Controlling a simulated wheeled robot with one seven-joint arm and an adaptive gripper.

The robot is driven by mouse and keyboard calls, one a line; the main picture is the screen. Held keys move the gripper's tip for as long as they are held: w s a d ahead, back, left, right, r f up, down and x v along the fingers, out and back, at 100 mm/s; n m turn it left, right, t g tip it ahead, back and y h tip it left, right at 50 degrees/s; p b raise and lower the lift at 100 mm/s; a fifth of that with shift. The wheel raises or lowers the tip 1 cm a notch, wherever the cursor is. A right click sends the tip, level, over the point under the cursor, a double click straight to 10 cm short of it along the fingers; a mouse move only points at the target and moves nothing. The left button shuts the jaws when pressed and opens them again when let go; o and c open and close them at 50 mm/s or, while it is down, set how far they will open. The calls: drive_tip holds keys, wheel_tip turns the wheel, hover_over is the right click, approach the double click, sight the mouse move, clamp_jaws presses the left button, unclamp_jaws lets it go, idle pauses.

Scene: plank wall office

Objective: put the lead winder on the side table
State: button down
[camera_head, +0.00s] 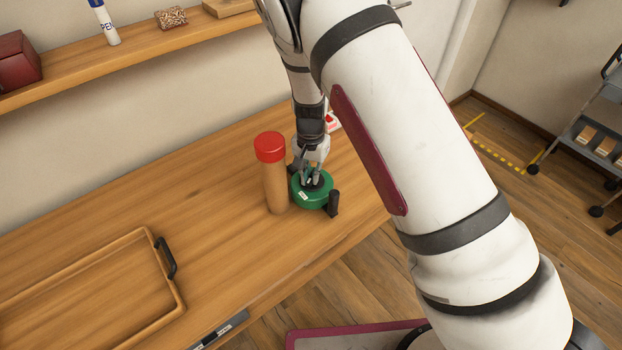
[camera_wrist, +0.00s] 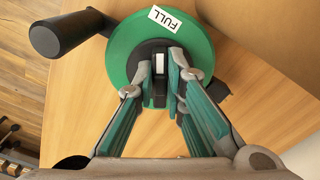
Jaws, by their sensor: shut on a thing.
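The lead winder is a green disc (camera_head: 311,196) with a black hub and a black crank handle, near the right end of the wooden table (camera_head: 120,225). In the wrist view the green winder (camera_wrist: 125,50) carries a white label reading "FULL". Its black handle (camera_wrist: 62,36) sticks out at upper left. My gripper (camera_head: 314,178) reaches down from above onto the hub. In the wrist view my gripper (camera_wrist: 164,82) has its fingers closed around the black hub. I cannot tell whether the winder touches the tabletop.
A tan cylinder with a red lid (camera_head: 270,148) stands close beside the winder on its left. A wooden tray (camera_head: 150,240) with a black handle lies at the left. A wall shelf (camera_head: 140,48) holds small items. A grey cart (camera_head: 604,115) stands on the floor at far right.

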drive_tip(key=shift+f, duration=0.95)
drive_tip(key=c, duration=1.7)
unclamp_jaws()
drive_tip(key=shift+f, duration=0.15)
drive_tip(key=shift+o, duration=0.2)
